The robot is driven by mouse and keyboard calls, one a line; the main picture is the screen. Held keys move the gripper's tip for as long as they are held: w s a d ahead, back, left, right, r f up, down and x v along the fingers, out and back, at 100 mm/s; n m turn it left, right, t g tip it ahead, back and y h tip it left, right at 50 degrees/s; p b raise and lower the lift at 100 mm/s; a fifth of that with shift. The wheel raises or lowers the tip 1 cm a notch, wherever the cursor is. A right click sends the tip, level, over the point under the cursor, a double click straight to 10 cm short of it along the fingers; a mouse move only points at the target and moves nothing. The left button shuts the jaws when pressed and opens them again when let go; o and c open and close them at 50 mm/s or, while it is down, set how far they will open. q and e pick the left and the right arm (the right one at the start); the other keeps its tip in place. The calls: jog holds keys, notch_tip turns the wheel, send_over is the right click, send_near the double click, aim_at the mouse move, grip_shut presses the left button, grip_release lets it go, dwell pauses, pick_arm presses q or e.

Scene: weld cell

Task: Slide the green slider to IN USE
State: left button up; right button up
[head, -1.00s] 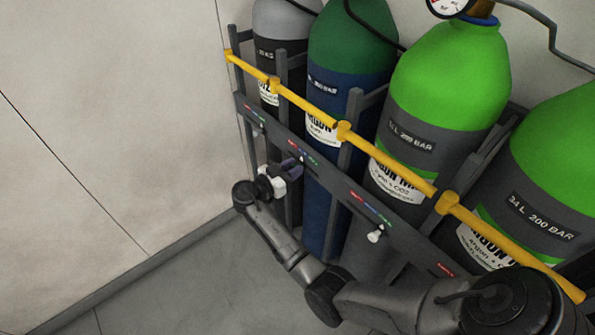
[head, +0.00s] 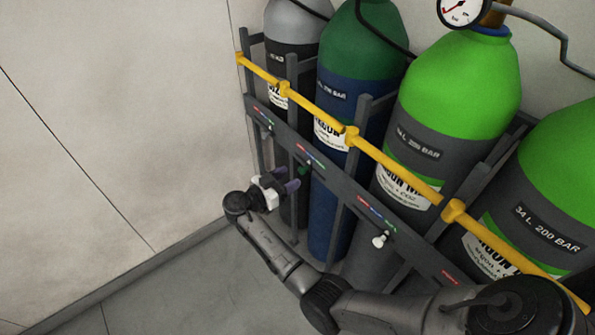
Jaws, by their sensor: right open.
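The small dark green slider (head: 304,169) sits on the grey rail (head: 335,180) of the cylinder rack, just under a coloured label strip (head: 310,155) in front of the dark green and blue cylinder. The label's words are too small to read. My right gripper (head: 291,184) is open, just below and left of the green slider, with its dark purplish fingers pointing towards the rack. It looks empty. I cannot tell whether a fingertip touches the slider. My left gripper is not in view.
A yellow bar (head: 400,172) runs above the rail, before several gas cylinders (head: 460,85). The floor (head: 190,290) at left is clear.

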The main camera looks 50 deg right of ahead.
jog(key=v, duration=0.9)
jog(key=shift+p, duration=0.45)
